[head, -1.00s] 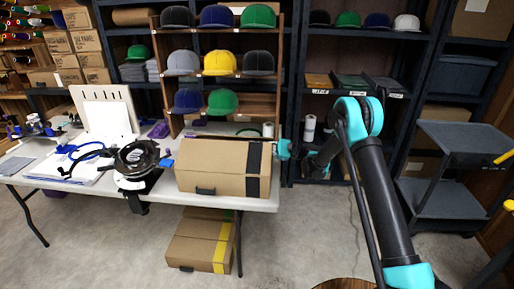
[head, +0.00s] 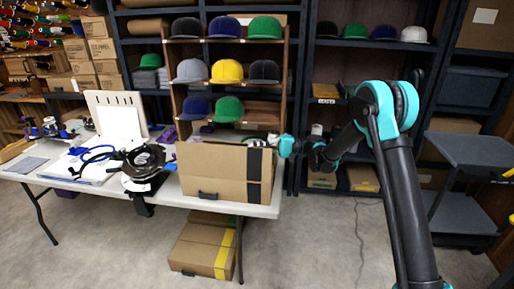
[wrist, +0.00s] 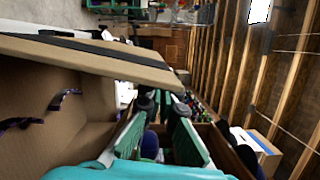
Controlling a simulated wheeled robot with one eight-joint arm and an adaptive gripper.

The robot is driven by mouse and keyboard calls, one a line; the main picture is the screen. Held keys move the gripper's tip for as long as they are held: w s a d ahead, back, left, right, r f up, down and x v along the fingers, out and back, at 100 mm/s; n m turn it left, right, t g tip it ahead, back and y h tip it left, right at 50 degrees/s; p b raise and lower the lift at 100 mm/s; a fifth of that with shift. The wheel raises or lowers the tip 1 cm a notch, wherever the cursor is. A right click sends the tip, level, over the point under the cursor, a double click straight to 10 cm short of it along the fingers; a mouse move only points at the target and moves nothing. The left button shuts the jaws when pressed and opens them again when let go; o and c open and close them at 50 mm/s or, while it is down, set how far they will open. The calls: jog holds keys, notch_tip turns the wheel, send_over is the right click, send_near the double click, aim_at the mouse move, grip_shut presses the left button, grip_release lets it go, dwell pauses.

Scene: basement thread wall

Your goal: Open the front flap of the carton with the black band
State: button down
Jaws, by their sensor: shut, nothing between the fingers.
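The carton with the black band (head: 225,180) stands on the white table. Its front flap (head: 215,158) is raised and stands up nearly in line with the front wall, with the black band (head: 254,165) at its right. In the wrist view the flap (wrist: 135,66) hangs clear over the open inside of the carton (wrist: 60,75), where small dark purple pieces show. My gripper (head: 286,146) is at the flap's upper right edge, shut and empty. Its teal fingers (wrist: 160,135) show beside the flap in the wrist view; whether they touch it I cannot tell.
A black round frame (head: 145,160) stands left of the carton on the table (head: 265,210). A cap rack (head: 285,80) rises close behind. Another carton with a yellow band (head: 203,250) is on the floor below.

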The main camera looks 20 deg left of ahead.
jog(key=s+d+f+n+t+h, duration=0.1)
jog(key=s+d+n, duration=0.1)
jog(key=s+n, duration=0.6)
jog(key=shift+s+d+f+h, duration=0.3)
jog(key=shift+s+d+f, duration=0.1)
jog(key=shift+s, duration=1.65)
jog(key=shift+d, duration=0.1)
